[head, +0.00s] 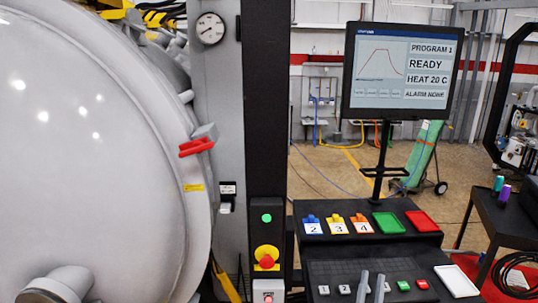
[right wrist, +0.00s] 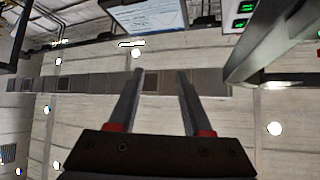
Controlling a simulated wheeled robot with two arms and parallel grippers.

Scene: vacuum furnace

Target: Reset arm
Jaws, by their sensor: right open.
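My right gripper (head: 371,287) shows at the bottom of the head view, in front of the lower button panel (head: 410,262). Its two grey fingers point up, apart, with nothing between them. In the right wrist view the same gripper (right wrist: 160,80) is open and empty, its two fingers spread against a background of ceiling or wall. My left gripper is in neither view.
The large grey furnace door (head: 90,150) with a red handle (head: 196,147) fills the left. A black post (head: 267,110) carries a green light and a red-yellow emergency button (head: 266,258). A monitor (head: 402,72) reading READY stands behind the console. A side table (head: 500,220) is at right.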

